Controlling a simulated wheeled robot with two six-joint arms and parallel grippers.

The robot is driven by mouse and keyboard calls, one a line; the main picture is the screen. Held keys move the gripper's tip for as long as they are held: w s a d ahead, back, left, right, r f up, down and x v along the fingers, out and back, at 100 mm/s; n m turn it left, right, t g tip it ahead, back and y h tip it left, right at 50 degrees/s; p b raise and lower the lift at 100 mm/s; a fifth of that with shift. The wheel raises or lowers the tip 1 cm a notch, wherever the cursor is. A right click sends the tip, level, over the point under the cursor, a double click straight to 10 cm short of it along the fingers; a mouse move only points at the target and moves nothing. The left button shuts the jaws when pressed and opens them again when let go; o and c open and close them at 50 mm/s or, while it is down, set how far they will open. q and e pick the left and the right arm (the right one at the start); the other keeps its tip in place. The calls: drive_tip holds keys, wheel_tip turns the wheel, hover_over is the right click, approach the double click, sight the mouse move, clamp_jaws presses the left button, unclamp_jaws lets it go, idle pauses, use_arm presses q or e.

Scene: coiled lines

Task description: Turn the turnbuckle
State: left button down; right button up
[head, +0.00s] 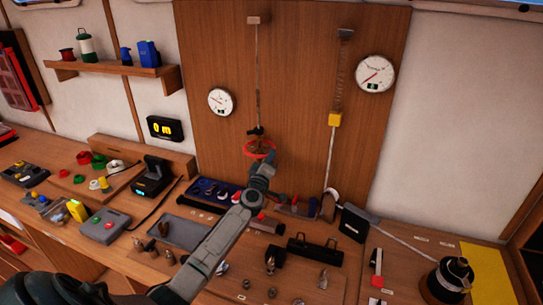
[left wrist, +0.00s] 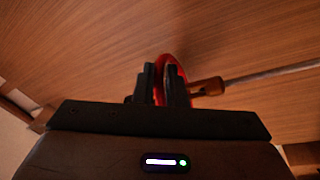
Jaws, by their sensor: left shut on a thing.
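The turnbuckle shows as a red ring (head: 259,148) at the lower end of a thin line (head: 257,75) on the upright wooden panel. My left gripper (head: 262,161) reaches it from below, its fingertips at the ring's lower side. In the left wrist view the red ring (left wrist: 170,68) sits between the two dark fingers, which are shut on it. A brown fitting (left wrist: 207,87) and a metal rod (left wrist: 270,72) run from it to the right. The fingers hide part of the ring. My right gripper is not in view.
A small yellow-digit display (head: 165,128) is at left. The bench below is crowded with tools and boxes.

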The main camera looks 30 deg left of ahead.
use_arm(q)
drive_tip(key=shift+s+a+h, duration=0.1)
drive_tip(key=shift+h, duration=0.4)
drive_tip(key=shift+r, duration=0.1)
drive_tip(key=c, duration=1.5)
unclamp_jaws()
drive_tip(key=v, duration=1.1)
